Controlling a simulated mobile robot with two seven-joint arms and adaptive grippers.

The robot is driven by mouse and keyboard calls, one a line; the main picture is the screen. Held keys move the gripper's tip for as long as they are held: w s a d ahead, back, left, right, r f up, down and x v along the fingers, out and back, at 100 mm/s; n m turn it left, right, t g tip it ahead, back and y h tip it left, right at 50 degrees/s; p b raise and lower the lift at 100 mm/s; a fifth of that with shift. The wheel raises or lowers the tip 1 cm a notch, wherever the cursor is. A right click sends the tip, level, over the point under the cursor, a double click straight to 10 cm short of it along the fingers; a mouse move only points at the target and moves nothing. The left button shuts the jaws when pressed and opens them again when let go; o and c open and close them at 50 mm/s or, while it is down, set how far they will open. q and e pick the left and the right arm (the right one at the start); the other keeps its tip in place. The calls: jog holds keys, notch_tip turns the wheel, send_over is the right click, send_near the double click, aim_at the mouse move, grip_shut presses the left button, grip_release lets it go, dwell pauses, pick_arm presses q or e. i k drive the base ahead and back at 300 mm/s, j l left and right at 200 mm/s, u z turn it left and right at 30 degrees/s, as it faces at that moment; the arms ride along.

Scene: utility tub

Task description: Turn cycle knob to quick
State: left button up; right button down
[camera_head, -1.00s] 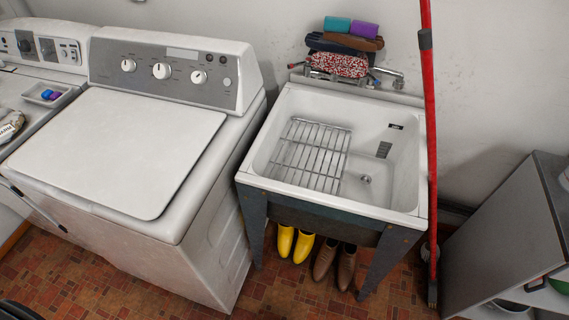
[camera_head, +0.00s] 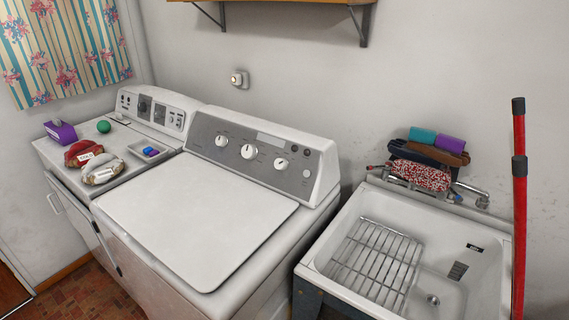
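A white top-lid washer (camera_head: 200,215) stands in the middle, its lid shut. Its grey control panel (camera_head: 215,127) faces me and carries a left knob (camera_head: 221,140), a larger middle knob (camera_head: 248,151) and a right knob (camera_head: 281,163), all white and round. A second machine (camera_head: 140,130) at the left has its own panel with a dark knob (camera_head: 144,105) and a light knob (camera_head: 171,119). The labels are too small to read, so I cannot tell which is the cycle knob or its setting. Neither of my grippers is in view.
A white utility tub (camera_head: 340,215) with a wire rack (camera_head: 375,262) stands at the right. A red pole (camera_head: 519,220) stands at its right. A wooden shelf (camera_head: 290,8) hangs above. Bags, a green ball (camera_head: 103,126) and a small tray (camera_head: 150,153) lie on the left machine.

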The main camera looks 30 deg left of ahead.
aim_at(250, 152)
jog(key=u, duration=1.3)
